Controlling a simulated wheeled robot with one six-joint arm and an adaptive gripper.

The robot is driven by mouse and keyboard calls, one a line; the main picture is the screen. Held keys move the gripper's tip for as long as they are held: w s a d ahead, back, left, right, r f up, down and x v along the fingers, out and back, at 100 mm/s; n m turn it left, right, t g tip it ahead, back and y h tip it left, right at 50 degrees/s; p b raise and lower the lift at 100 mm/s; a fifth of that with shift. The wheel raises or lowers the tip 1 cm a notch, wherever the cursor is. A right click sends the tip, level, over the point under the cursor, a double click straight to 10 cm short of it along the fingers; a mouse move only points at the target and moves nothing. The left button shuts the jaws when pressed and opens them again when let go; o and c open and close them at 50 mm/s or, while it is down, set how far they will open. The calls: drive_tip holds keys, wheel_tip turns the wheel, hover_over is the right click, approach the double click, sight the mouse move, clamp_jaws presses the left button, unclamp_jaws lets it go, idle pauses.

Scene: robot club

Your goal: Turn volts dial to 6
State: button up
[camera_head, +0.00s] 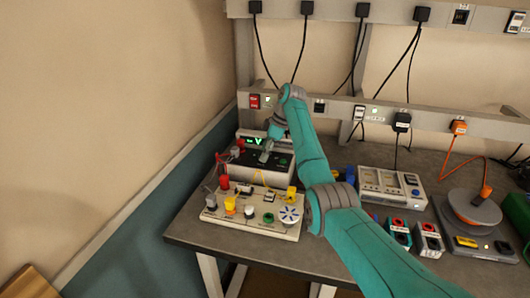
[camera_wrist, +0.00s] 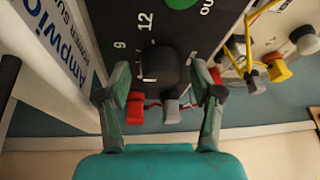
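The power supply (camera_head: 234,170) is a black-and-white box at the back left of the bench, with a lit green display. Its volts dial (camera_wrist: 160,66) is a black knob on the dark panel in the wrist view. The numbers 9 and 12 show beside it; a 6 is not visible, and the dial's exact setting is unclear. My gripper (camera_wrist: 160,72) is open, its two fingers on either side of the dial with gaps visible. In the head view my gripper (camera_head: 266,152) is over the supply's panel and hides the dial.
Red plug (camera_wrist: 135,108) and grey plug (camera_wrist: 172,110) sit close to the dial, between my fingers. A green button (camera_wrist: 181,3) is on the same panel. A white circuit board (camera_head: 225,217) with coloured parts stands in front. A white multi-slot unit (camera_head: 393,187) is to the right.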

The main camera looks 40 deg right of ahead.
drive_tip(key=shift+r, duration=0.15)
drive_tip(key=v, duration=0.7)
drive_tip(key=shift+r, duration=0.1)
